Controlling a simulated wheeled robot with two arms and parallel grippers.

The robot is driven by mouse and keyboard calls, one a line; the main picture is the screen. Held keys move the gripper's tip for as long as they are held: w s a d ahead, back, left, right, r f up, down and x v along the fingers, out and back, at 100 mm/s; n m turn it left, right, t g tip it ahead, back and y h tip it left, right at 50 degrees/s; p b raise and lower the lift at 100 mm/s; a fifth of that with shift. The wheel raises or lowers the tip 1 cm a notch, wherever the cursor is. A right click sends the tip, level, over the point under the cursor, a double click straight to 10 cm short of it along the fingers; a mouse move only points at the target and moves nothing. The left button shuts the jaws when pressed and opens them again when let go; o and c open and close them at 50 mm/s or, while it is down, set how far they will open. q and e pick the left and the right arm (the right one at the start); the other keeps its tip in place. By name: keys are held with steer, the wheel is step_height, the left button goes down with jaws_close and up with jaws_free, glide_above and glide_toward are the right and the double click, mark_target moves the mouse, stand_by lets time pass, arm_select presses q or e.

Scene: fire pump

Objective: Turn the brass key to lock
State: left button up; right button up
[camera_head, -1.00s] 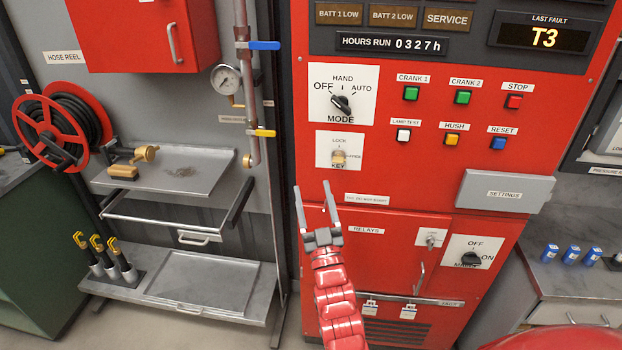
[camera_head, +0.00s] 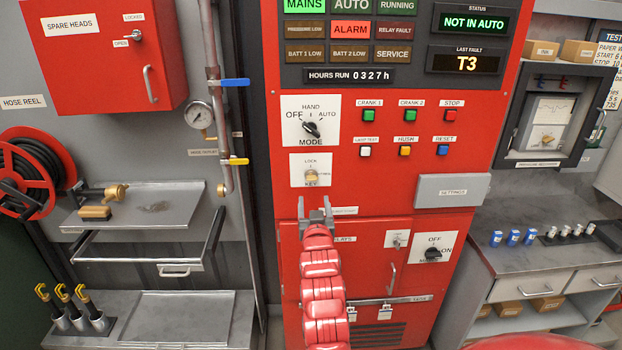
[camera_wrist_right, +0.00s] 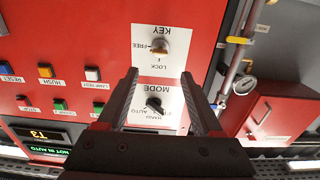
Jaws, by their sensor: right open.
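The brass key (camera_head: 311,176) sits in a white plate marked LOCK, KEY and FREE on the red panel, below the MODE knob. It also shows in the right wrist view (camera_wrist_right: 159,46), upside down, ahead of the fingertips and apart from them. My right gripper (camera_head: 314,203) is open and empty, just below the key plate in the head view. In the right wrist view its two fingers (camera_wrist_right: 166,80) stand apart, framing the plates. The exact angle of the key is too small to tell. My left gripper is not in view.
The black MODE knob (camera_head: 312,129) is above the key. Push buttons (camera_head: 406,151) are to its right, with the grey SETTINGS box (camera_head: 452,190) lower down. Pipes with a blue lever (camera_head: 235,82) and yellow lever (camera_head: 238,161) stand to the left.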

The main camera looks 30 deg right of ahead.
mark_target(312, 180)
steer(key=p+x, duration=0.2)
steer(key=x, duration=0.8)
steer(key=shift+p, duration=0.35)
steer(key=shift+w+d, duration=0.35)
steer(key=shift+w, duration=0.3)
steer(key=shift+c, duration=0.3)
jaws_close()
